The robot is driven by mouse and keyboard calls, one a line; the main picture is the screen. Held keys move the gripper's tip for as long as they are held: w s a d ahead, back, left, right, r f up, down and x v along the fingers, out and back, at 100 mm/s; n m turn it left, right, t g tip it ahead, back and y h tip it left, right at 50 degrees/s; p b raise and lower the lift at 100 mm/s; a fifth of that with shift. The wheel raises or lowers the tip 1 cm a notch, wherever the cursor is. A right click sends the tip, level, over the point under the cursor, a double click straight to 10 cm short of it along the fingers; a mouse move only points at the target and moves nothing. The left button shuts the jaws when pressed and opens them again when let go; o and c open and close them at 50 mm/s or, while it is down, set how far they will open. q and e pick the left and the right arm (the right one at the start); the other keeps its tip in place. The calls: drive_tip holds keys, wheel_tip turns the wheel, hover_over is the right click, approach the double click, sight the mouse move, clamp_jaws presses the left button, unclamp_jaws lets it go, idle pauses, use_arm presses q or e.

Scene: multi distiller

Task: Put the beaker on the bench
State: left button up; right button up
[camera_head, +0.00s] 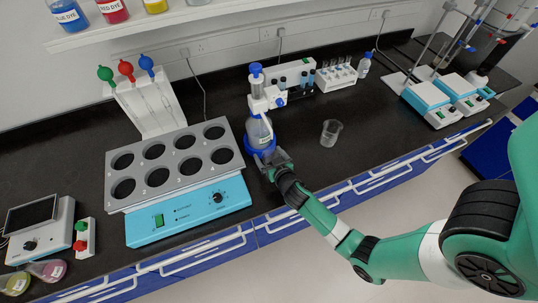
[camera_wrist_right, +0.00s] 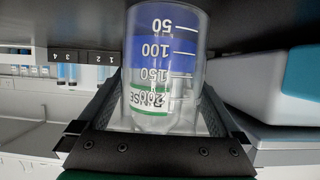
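A clear glass beaker (camera_wrist_right: 163,75) with white graduations fills the middle of the right wrist view, where its numbers appear upside down. My right gripper (camera_wrist_right: 163,105) has its two dark fingers along both sides of it and looks shut on it. In the head view my right gripper (camera_head: 268,157) is low in front of the bottle dispenser; the held beaker is hard to make out there. The black bench (camera_head: 375,115) runs across the head view. Another clear beaker (camera_head: 330,132) stands upright on it, right of the gripper. My left gripper is not in view.
The bottle dispenser (camera_head: 256,95) stands close behind the gripper. A grey-topped water bath (camera_head: 178,165) is at its left. A tube rack (camera_head: 336,77) stands at the back, stirrer hotplates (camera_head: 428,100) at the right. Bare bench lies around the standing beaker.

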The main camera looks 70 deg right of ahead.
drive_tip(key=shift+r+p, duration=0.3)
drive_tip(key=v, duration=1.2)
drive_tip(key=shift+p, duration=0.4)
drive_tip(key=shift+f, duration=0.1)
